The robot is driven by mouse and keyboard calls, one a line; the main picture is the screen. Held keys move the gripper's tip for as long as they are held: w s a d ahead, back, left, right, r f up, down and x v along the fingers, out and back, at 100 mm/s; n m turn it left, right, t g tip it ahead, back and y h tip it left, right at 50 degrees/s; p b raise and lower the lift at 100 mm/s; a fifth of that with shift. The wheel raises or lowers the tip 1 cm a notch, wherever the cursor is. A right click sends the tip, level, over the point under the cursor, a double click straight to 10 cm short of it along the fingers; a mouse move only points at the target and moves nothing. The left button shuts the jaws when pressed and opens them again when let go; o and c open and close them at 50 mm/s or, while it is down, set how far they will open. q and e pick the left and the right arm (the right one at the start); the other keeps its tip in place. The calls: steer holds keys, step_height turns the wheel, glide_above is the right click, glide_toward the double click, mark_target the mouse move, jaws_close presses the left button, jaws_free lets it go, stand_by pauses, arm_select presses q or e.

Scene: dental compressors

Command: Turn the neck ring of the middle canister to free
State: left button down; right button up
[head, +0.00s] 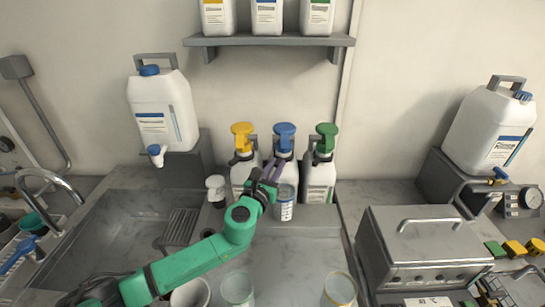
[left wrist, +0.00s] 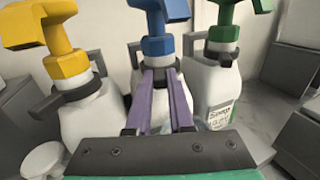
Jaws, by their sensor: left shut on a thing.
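Three white canisters stand in a row against the wall, with yellow, blue and green pump tops. The middle canister (head: 288,170) has a blue pump top (head: 284,130); its blue neck ring (left wrist: 159,47) shows in the left wrist view, with a grey handle part beside it. My left gripper (head: 272,170) reaches the front of this canister at neck height. In the left wrist view its two purple fingers (left wrist: 160,72) are closed in at the neck, just under the blue ring. The exact contact is partly hidden by the fingertips. My right gripper is not in view.
The yellow-topped canister (head: 240,172) and green-topped canister (head: 319,178) stand close on either side. A labelled clear jar (head: 285,204) stands just in front. A sink (head: 120,230) is at left, a metal box (head: 425,240) at right, and cups (head: 237,289) at the front edge.

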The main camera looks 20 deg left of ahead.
mark_target(289, 158)
arm_select(q)
steer(key=d+n+y, duration=0.1)
steer(key=y, duration=0.1)
steer(key=d+n+y, duration=0.1)
steer(key=n+y, duration=0.1)
steer(key=d+n+y+p, duration=0.1)
steer(key=y, duration=0.2)
steer(key=shift+w+f+n, duration=0.1)
steer(key=shift+n, duration=0.2)
steer(key=shift+w+d+n+g+y+b, duration=0.1)
steer(key=shift+d+n+g+y+b, duration=0.1)
steer(key=shift+n+g+y+b, duration=0.45)
steer(key=n+g+y+b, duration=0.1)
steer(key=y+b, duration=0.1)
steer(key=w+d+n+g+y+b, duration=0.1)
steer(key=n+y+b, duration=0.1)
steer(key=b, duration=0.1)
steer(key=d+n+g+y+b, duration=0.1)
steer(key=g+y+b, duration=0.1)
steer(key=y+b, duration=0.1)
steer(key=shift+w+d+f+n, duration=0.1)
steer(key=shift+w+f+n, duration=0.05)
steer(key=shift+w+n, duration=0.15)
steer(key=shift+w+d+r+n+g+y+b, duration=0.1)
steer(key=shift+r+n+g+y+b, duration=0.25)
steer(key=shift+b, duration=0.35)
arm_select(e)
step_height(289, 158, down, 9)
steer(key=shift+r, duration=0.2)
